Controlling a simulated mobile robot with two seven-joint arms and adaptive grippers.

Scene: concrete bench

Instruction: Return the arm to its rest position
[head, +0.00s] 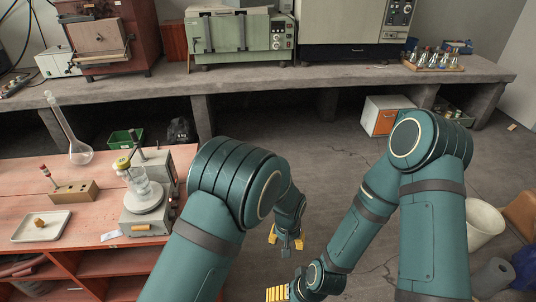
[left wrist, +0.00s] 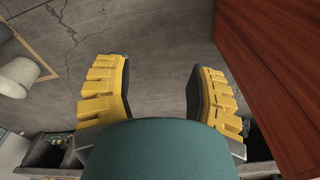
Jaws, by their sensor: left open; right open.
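My left arm comes in from the lower left and bends down past the table's right edge. Its gripper (head: 286,240) hangs over the floor. In the left wrist view the left gripper (left wrist: 158,80) has its two yellow fingers wide apart, with only bare floor between them. My right arm reaches down and to the left from the right side. Its gripper (head: 280,293) is low at the bottom edge, partly cut off, with yellow fingers and no object visible in it. Both grippers are off the table.
The red-brown table (head: 100,180) at left holds a flask (head: 72,135), a stirrer with a beaker (head: 146,200), a small wooden block (head: 73,191) and a white tray (head: 60,228). A concrete bench (head: 340,77) with instruments runs along the back. A white bin (head: 484,225) stands at right.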

